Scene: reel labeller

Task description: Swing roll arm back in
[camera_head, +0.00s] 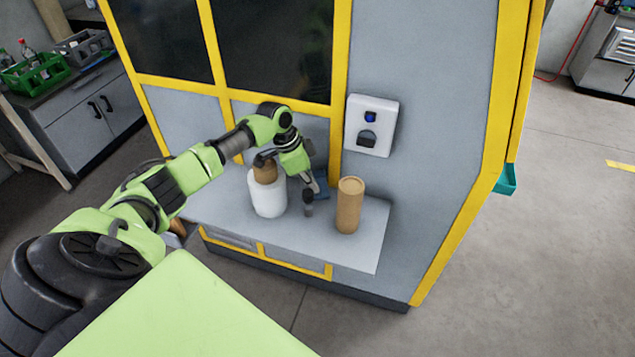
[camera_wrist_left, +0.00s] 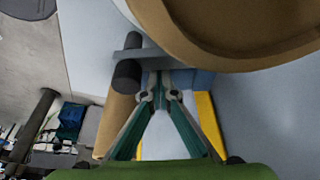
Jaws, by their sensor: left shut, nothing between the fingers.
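The roll arm shows in the wrist view as a grey bar (camera_wrist_left: 140,54) with a dark cylindrical handle (camera_wrist_left: 127,76), with a blue part behind it. In the head view the dark handle (camera_head: 308,207) stands by the shelf, between the white roll (camera_head: 267,196) and a brown tube (camera_head: 349,206). My left gripper (camera_head: 314,187) points down beside the white roll, close to the handle. In the wrist view its fingertips (camera_wrist_left: 160,92) are together and empty, just right of the handle; whether they touch the bar I cannot tell. My right gripper is not in view.
The grey shelf (camera_head: 362,250) juts from the machine with yellow frame bars. A brown core (camera_wrist_left: 235,50) on the white roll looms close to the wrist camera. Shelf room is free right of the tube.

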